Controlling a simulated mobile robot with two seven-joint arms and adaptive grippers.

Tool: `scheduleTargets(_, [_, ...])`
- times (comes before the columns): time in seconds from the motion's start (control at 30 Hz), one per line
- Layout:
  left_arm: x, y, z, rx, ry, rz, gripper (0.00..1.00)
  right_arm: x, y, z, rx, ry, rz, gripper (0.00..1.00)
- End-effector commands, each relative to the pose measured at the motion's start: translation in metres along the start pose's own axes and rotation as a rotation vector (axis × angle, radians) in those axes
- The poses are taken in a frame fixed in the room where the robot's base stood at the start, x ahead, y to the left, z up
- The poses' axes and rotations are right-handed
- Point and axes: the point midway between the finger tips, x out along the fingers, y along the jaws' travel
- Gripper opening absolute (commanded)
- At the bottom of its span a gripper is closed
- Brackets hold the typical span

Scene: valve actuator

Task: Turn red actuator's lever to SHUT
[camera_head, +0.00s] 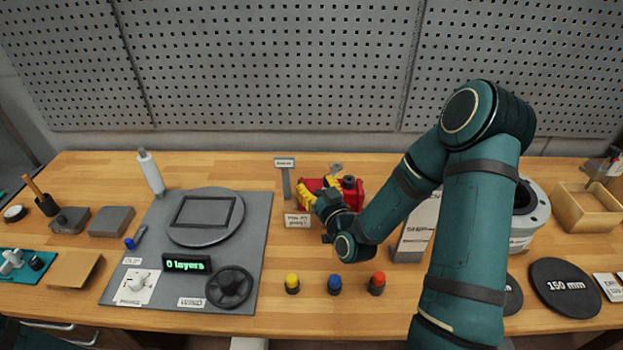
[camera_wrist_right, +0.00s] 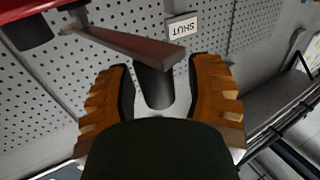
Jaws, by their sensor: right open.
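The red actuator (camera_head: 350,190) stands at the back middle of the bench, partly hidden by my right gripper (camera_head: 316,194). Its red body also shows at the top left of the right wrist view (camera_wrist_right: 40,10). There the brownish lever (camera_wrist_right: 130,45) runs from the body towards the space ahead of my fingers. A dark cylinder (camera_wrist_right: 153,85) lies between the orange fingers of my right gripper (camera_wrist_right: 160,75), by the lever's end. The fingers are open, with gaps on both sides. The SHUT sign (camera_wrist_right: 183,27) is beyond the lever's end. My left gripper is out of view.
A sign on a post (camera_head: 284,163) stands left of the actuator, with a label (camera_head: 297,220) in front. Yellow (camera_head: 292,283), blue (camera_head: 334,284) and red (camera_head: 377,283) buttons stand nearer the front. A grey panel (camera_head: 180,290) lies left. A pegboard wall (camera_head: 270,60) closes the back.

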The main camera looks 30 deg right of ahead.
Motion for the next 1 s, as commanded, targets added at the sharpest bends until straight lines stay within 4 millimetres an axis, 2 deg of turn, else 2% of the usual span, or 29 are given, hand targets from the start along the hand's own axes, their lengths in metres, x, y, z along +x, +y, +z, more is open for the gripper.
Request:
scheduleTargets(0.3, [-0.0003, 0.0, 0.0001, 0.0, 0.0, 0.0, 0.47, -0.0006, -0.0001, 0.0001, 0.0, 0.0, 0.0, 0.52])
scheduleTargets(0.43, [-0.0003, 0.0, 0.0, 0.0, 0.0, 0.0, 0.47, -0.0005, -0.0001, 0.0001, 0.0, 0.0, 0.0, 0.06])
scheduleTargets(0.47, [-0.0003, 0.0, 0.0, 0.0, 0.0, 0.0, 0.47, -0.0005, -0.0001, 0.0001, 0.0, 0.0, 0.0, 0.0])
scheduleTargets(1.0, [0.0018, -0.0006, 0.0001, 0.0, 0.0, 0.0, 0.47, 0.0018, -0.0027, 0.0002, 0.0, 0.0, 0.001, 0.0])
